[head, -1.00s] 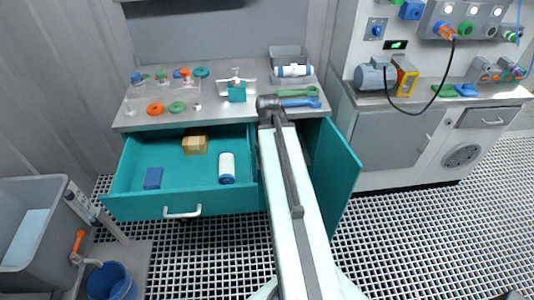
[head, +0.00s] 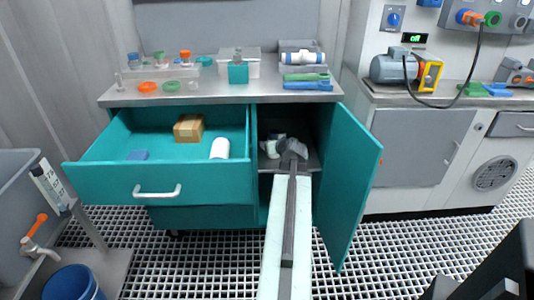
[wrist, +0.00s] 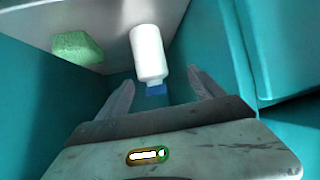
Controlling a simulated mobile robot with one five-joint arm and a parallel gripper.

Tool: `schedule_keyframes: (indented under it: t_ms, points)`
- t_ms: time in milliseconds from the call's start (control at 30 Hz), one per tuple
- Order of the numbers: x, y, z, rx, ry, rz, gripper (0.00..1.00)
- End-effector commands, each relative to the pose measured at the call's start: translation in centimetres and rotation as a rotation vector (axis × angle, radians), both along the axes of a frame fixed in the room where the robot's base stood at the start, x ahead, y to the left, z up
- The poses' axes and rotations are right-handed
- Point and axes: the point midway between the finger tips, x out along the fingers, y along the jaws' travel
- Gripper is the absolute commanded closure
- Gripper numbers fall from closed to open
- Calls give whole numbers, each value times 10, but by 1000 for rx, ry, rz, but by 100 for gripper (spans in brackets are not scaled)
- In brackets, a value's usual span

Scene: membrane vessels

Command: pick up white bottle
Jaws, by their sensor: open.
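A white bottle (wrist: 148,52) stands out in the wrist view, on a grey shelf inside the teal cupboard. A small blue patch (wrist: 155,90) shows at its near end; I cannot tell whether it is a cap. My gripper (wrist: 160,80) is open, one finger on each side of the bottle's near end, and has no grip on it. In the head view my gripper (head: 288,150) is inside the open cupboard, and it largely hides what is on the shelf. A second white cylinder (head: 220,148) lies in the open drawer.
A green sponge-like block (wrist: 77,46) lies left of the bottle. The cupboard door (head: 350,175) stands open at the right. The pulled-out drawer (head: 110,185) is at the left, with a tan box (head: 188,128) inside. The bench top (head: 215,95) holds several small items.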

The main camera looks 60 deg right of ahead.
Motion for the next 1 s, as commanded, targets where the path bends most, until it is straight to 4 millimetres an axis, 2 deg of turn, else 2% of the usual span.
schedule_keyframes:
  t_ms: [200,367,600,867,967,1000]
  points:
    - [1,-27,-14,0,3,-23,23]
    - [-2,-34,-15,0,4,-32,23]
    - [22,-60,-37,0,5,-33,23]
    - [26,-63,-38,0,4,-35,23]
    - [26,-63,-37,0,4,-35,45]
    - [26,-63,-37,0,4,-35,56]
